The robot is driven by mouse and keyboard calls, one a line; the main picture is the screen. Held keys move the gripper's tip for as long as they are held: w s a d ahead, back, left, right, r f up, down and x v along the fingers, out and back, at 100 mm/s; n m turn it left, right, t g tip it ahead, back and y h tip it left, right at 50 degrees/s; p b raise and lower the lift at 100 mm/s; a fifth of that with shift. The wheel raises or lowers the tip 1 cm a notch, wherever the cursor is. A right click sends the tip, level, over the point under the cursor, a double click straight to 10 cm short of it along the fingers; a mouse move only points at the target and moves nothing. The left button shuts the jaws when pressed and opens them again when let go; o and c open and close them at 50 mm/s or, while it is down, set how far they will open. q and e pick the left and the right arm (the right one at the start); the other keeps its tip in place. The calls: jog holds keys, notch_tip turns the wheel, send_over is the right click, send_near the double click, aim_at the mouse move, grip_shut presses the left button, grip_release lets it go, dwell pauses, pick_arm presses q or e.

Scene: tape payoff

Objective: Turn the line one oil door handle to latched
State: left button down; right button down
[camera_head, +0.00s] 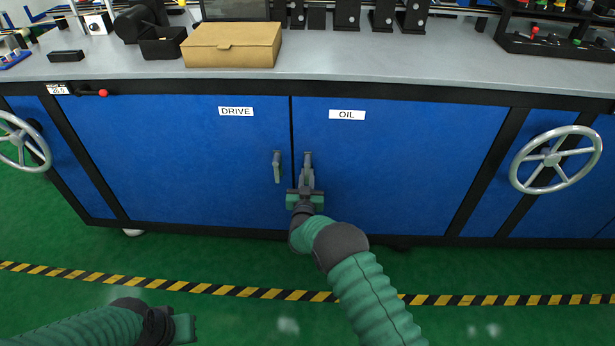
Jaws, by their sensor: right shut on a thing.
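The blue oil door (410,150) carries a white OIL label and looks closed, flush with the cabinet front. Its handle (308,156) is a small grey lever near the door's left edge. It points roughly upright, and its lower part is hidden by my gripper. My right gripper (307,178) reaches up from below and is shut on the oil door handle. My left gripper (184,328) is low at the bottom left, over the green floor, away from the doors. Its fingers do not show clearly.
The blue drive door (180,150) is just left, with its own upright grey handle (277,167) close beside my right gripper. Handwheels stand out at the left (22,142) and right (555,160). A cardboard box (232,45) sits on the grey worktop (400,68). Floor in front is clear.

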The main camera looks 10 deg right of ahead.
jog(key=shift+s+f, duration=0.15)
jog(key=shift+f, duration=0.3)
jog(key=c, duration=1.8)
grip_release()
jog(key=o, duration=0.4)
jog(key=shift+f, duration=0.1)
jog(key=shift+r, duration=0.3)
jog(key=p+v, duration=0.2)
jog(key=v, duration=0.1)
jog(key=p+v, duration=0.1)
jog(key=v, duration=0.1)
jog(key=shift+s+a+r+p, duration=0.2)
jog(key=shift+r+p, duration=0.15)
jog(key=p, duration=0.4)
send_near(306, 177)
jog(key=v, duration=0.6)
jog(key=shift+f, duration=0.4)
jog(key=shift+s+d, duration=0.1)
